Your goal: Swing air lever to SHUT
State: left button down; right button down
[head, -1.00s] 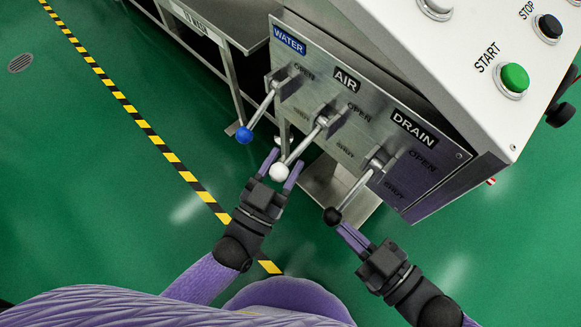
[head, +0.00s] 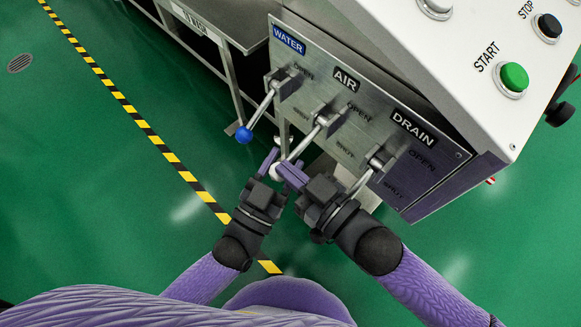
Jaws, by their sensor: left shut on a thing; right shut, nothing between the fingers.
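The air lever (head: 303,143) is a metal rod with a white ball knob (head: 275,173), below the AIR label (head: 346,79). It sticks out from the panel toward the lower left, with OPEN and SHUT marks beside its pivot. My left gripper (head: 274,169) is shut on the white knob; one finger shows left of it, and the other is mostly hidden by my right gripper. My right gripper (head: 283,168) is shut and empty, its fingers across the knob's right side. I cannot tell whether they touch it.
The water lever (head: 260,110) with a blue knob (head: 243,135) is to the left. The drain lever (head: 364,179) is to the right, its black knob hidden by my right arm. The green START button (head: 514,77) sits on the white housing.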

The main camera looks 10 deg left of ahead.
pick_arm(q)
jog(key=shift+w+r, duration=0.15)
jog(key=shift+r, duration=0.1)
pick_arm(e)
jog(key=shift+d+f+n, duration=0.1)
jog(key=shift+f+n, duration=0.2)
jog(key=shift+f, duration=0.55)
pick_arm(q)
jog(key=c, duration=0.5)
grip_release()
jog(key=shift+c, duration=0.2)
jog(key=o, duration=0.3)
jog(key=shift+o, duration=0.2)
jog(key=shift+f, duration=0.1)
